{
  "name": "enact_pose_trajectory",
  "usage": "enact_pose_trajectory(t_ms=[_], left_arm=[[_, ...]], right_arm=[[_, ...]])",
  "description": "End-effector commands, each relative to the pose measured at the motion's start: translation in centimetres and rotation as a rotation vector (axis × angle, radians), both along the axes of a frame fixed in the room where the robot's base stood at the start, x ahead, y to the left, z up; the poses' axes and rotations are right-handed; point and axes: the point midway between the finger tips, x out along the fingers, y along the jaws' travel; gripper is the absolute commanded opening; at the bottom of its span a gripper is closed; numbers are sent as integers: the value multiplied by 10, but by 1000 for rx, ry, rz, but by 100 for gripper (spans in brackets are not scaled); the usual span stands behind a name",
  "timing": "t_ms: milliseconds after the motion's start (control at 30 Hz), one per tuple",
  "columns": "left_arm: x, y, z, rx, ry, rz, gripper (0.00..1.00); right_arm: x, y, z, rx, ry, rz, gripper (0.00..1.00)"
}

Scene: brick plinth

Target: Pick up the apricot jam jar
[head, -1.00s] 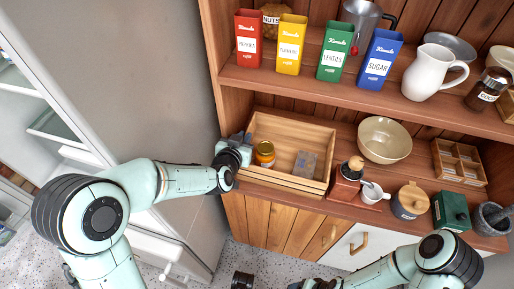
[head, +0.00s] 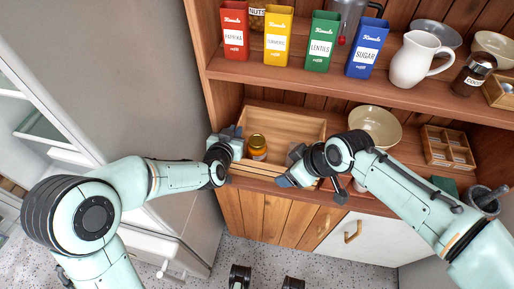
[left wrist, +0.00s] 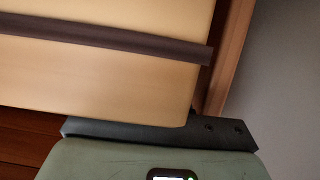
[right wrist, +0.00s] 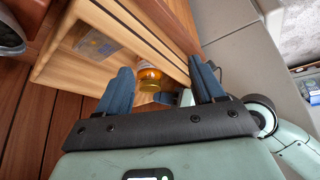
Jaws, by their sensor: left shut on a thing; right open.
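The apricot jam jar (head: 257,147), an orange jar with a golden lid, stands inside an open wooden crate (head: 285,122) on the cabinet counter. It also shows in the right wrist view (right wrist: 149,77), beyond and between the fingers. My left gripper (head: 237,143) is shut on the crate's left wall; the left wrist view shows a dark finger across pale wood (left wrist: 90,80). My right gripper (head: 291,167) is open and empty, over the crate's front right part, to the right of the jar. Its two blue-grey fingers show in the right wrist view (right wrist: 163,84).
A clear bluish packet (right wrist: 97,45) lies in the crate, mostly hidden by my right gripper in the head view. A cream bowl (head: 376,126) and a divided wooden box (head: 447,148) stand to the right. A shelf above holds tins and a white jug (head: 414,60).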

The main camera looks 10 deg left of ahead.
Motion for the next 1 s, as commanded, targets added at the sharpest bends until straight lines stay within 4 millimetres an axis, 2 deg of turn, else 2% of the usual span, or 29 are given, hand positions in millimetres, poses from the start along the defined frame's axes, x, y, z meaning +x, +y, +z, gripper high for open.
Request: enact_pose_trajectory(t_ms=[33, 100, 133, 167, 200, 400, 633, 1000], left_arm=[[0, 0, 1, 0, -1, 0, 0], [0, 0, 1, 0, -1, 0, 0], [0, 0, 1, 0, -2, 0, 0], [0, 0, 1, 0, -2, 0, 0], [0, 0, 1, 0, -2, 0, 0], [0, 0, 1, 0, -2, 0, 0], [0, 0, 1, 0, -2, 0, 0], [0, 0, 1, 0, -2, 0, 0]], right_arm=[[10, 7, 23, 11, -85, 24, 68], [22, 13, 52, 20, -201, 55, 68], [27, 15, 66, 25, -249, 67, 68], [32, 17, 68, 31, -255, 66, 68], [38, 20, 61, 43, -208, 42, 68], [59, 34, 53, 78, -94, -36, 68], [71, 46, 44, 85, -33, -80, 68], [88, 72, -4, 85, -27, -85, 68]])
